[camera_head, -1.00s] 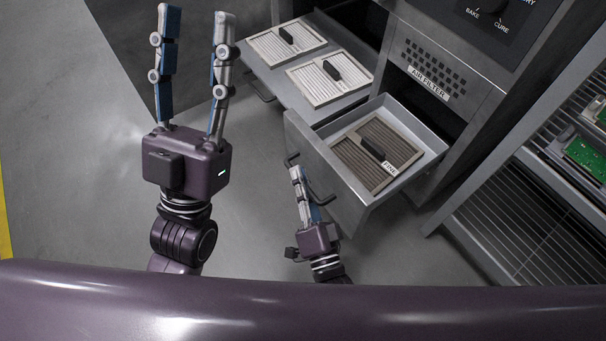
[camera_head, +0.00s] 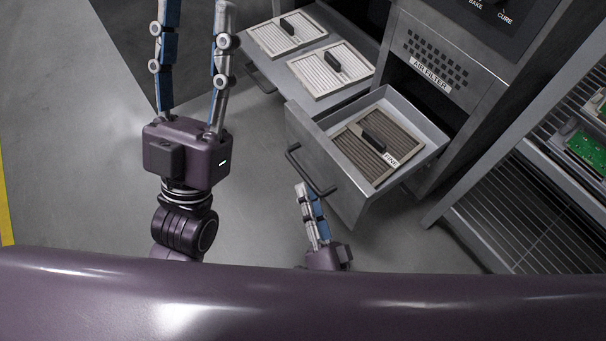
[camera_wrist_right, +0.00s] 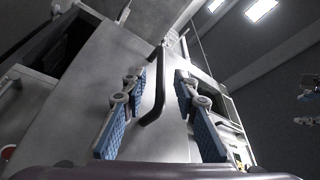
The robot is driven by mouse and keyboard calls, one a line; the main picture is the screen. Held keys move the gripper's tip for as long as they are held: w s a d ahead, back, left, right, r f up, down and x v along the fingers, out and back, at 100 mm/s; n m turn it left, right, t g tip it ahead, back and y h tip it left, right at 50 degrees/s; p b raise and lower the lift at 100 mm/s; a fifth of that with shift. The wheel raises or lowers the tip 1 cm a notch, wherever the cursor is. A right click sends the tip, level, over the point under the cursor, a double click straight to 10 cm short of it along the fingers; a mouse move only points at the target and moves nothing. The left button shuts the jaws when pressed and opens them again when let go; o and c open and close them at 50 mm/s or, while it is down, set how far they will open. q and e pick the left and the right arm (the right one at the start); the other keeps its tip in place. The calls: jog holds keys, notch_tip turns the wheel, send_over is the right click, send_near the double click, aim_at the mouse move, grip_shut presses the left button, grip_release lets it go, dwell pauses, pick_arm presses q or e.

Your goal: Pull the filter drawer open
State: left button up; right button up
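The filter drawer (camera_head: 340,190) is pulled out from the cabinet under the "AIR FILTER" label. A brownish pleated filter (camera_head: 354,150) with a dark grip and a "FINE" tag lies in it. The drawer's dark bar handle (camera_head: 307,172) is on its front and also shows in the right wrist view (camera_wrist_right: 158,95). My right gripper (camera_head: 308,190) is just in front of the handle, apart from it. In the right wrist view its fingers (camera_wrist_right: 157,80) are spread, with the handle seen between them and nothing gripped. My left gripper (camera_head: 195,12) is open and empty, at the left.
Another open drawer (camera_head: 268,73) with two pale filters (camera_head: 288,34) (camera_head: 330,68) is at upper left of the filter drawer. A wire rack (camera_head: 520,215) with green circuit boards (camera_head: 587,152) stands at the right. The grey floor between my arms is clear.

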jog(key=v, duration=0.5)
jog(key=shift+s+d+f, duration=0.1)
jog(key=shift+s, duration=0.2)
